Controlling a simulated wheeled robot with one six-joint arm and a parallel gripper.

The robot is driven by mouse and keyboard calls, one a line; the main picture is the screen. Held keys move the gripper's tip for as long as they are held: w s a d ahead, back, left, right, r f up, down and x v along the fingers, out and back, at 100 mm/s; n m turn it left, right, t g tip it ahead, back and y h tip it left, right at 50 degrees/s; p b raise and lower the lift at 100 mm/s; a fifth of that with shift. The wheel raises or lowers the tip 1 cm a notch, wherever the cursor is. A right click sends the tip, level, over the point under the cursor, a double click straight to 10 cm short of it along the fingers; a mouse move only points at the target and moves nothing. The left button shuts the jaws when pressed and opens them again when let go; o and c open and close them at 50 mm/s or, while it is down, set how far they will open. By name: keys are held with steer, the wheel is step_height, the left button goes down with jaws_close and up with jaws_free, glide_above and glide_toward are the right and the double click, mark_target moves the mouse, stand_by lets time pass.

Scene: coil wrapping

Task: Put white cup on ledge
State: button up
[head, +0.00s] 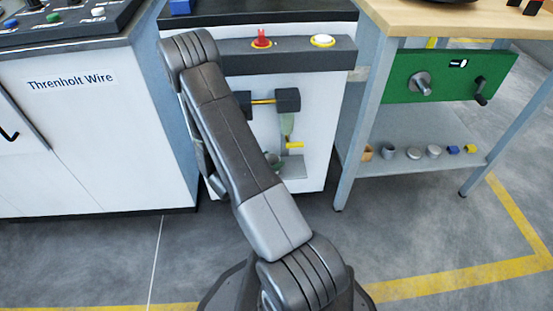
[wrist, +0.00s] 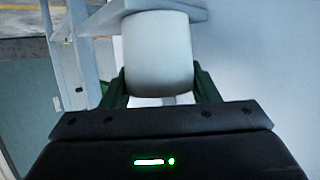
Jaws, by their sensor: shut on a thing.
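In the wrist view, my gripper (wrist: 159,88) has its green fingers closed on either side of a white cup (wrist: 158,55). The cup hides the fingertips. A pale grey plate (wrist: 112,14), which looks like the ledge, lies just beyond the cup's far end; I cannot tell whether they touch. In the head view, a small grey ledge (head: 294,169) juts from the white machine front, partly behind my arm. My gripper and the cup are mostly hidden behind my arm there.
A dark bar with a red button (head: 261,39) crosses the machine above the ledge. A yellow piece (head: 294,145) sits just above the ledge. At right, a workbench's lower shelf (head: 408,179) holds several small cups and blocks. A white cabinet (head: 90,130) stands left.

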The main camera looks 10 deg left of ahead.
steer(key=shift+s+a+r, duration=0.1)
steer(key=shift+f, duration=0.25)
steer(key=o, duration=1)
steer(key=shift+r, duration=0.1)
steer(key=shift+o, duration=0.2)
steer(key=shift+r, duration=0.25)
steer(key=p+v, duration=0.3)
steer(key=v, duration=0.9)
steer(key=shift+f, duration=0.1)
